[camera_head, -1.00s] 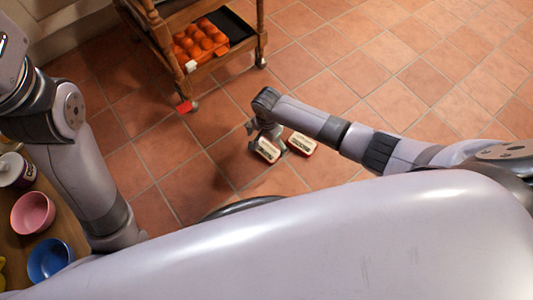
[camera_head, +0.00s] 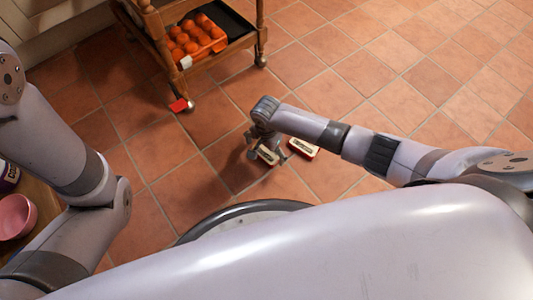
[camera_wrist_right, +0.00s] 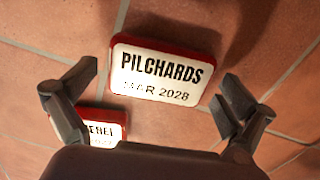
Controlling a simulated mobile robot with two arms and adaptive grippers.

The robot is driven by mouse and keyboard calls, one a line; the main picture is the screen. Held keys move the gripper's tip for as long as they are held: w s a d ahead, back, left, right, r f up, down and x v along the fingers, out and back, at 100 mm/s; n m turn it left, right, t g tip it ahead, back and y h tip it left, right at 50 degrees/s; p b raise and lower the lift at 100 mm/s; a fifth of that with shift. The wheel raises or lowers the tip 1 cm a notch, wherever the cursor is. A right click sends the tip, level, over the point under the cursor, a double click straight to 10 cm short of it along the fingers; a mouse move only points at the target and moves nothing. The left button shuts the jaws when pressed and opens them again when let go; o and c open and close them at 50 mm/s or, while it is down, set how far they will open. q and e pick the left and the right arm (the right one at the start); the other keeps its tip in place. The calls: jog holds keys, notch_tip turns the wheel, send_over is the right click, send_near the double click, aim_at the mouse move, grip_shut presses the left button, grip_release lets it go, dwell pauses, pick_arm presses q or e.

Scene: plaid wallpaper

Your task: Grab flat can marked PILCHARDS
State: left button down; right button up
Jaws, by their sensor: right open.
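The PILCHARDS can (camera_wrist_right: 164,72) is flat, with a white top and red sides, and lies on the tiled floor in the right wrist view. My right gripper (camera_wrist_right: 158,98) is open above it, its fingers apart on either side in the picture, not visibly touching it. A second red-and-white can (camera_wrist_right: 103,127) is partly hidden behind the left finger; its label is cut off. In the head view, my right gripper (camera_head: 267,152) hangs over two cans, one (camera_head: 268,155) between its fingers and one (camera_head: 303,147) to the right; their labels are too small to read. My left gripper is out of view.
A wooden trolley (camera_head: 187,67) with orange round items (camera_head: 195,38) stands at the upper left. A red piece (camera_head: 179,105) lies by its caster. A pink bowl (camera_head: 14,216) sits on a surface at the left edge. Floor to the upper right is clear.

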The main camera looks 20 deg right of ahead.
jog(key=shift+c, duration=0.4)
jog(key=c, duration=1)
jog(key=shift+r, duration=0.1)
